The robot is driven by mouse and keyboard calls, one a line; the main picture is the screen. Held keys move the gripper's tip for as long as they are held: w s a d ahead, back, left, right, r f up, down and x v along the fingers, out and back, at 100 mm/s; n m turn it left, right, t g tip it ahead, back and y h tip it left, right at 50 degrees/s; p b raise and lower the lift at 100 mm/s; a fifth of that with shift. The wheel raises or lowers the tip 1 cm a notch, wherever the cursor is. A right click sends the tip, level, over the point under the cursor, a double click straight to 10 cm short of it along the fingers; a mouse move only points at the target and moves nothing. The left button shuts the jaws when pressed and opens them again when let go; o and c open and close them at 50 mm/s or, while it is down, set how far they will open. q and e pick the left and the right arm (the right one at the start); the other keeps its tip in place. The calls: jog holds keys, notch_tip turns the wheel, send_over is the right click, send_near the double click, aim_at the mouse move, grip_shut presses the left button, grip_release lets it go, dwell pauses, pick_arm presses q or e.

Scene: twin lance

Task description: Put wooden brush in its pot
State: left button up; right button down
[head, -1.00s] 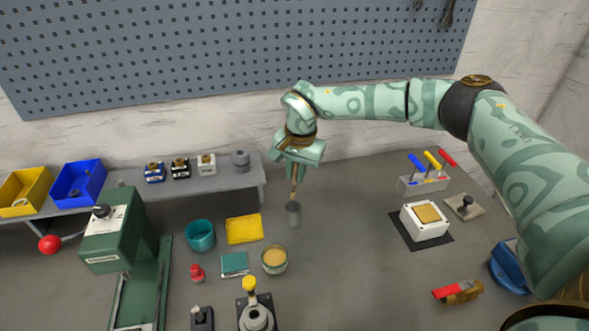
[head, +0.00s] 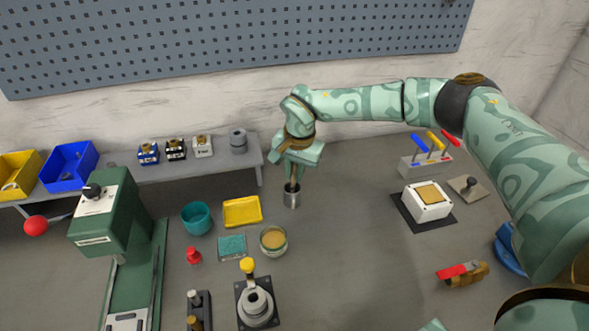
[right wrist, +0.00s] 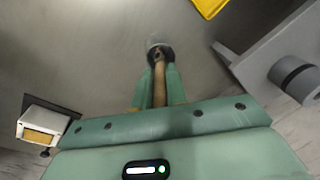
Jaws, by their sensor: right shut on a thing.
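My right gripper (head: 292,183) points down at the middle of the table, shut on the wooden brush. The brush's wooden handle (right wrist: 159,85) shows between the fingers in the right wrist view. My left gripper is not in view.
A grey shelf (head: 215,172) is behind to the left. The table right of the pot is clear up to a white box (head: 428,205).

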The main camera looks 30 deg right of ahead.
jog(key=c, duration=1.3)
grip_release()
jog(key=shift+s+d+r+p, duration=0.1)
jog(key=shift+s+r+p, duration=0.35)
jog(key=shift+r, duration=2.25)
jog(key=shift+s+d+r+p, duration=0.15)
jog(key=shift+r+p, duration=0.45)
jog(key=shift+r, duration=2.05)
jog(key=shift+s+r+p, duration=0.35)
jog(key=shift+r+p, duration=0.2)
jog(key=shift+r, duration=2.15)
